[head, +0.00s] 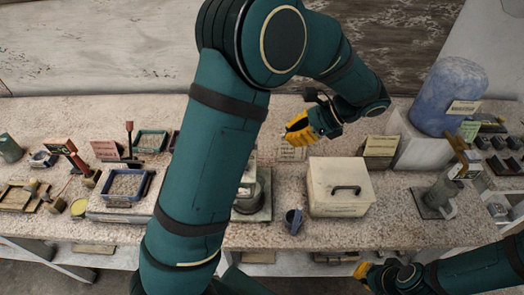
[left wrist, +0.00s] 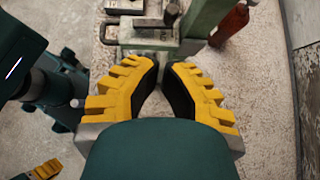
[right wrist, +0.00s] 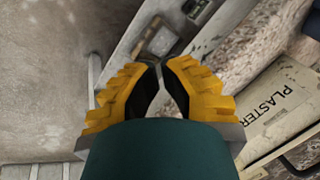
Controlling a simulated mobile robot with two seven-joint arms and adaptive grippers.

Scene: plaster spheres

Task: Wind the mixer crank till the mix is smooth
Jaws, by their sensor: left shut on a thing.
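The mixer (head: 265,200) stands on the bench, a grey pot on a pale base, mostly hidden behind my left arm in the head view.
A plaster box (head: 340,196) with a black handle and a dark blue cup (head: 293,220) stand right of the mixer. A large blue drum (head: 448,95) is at the back right. A tray of pale grains (head: 125,188) sits on the left. Bare bench shows along the front.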

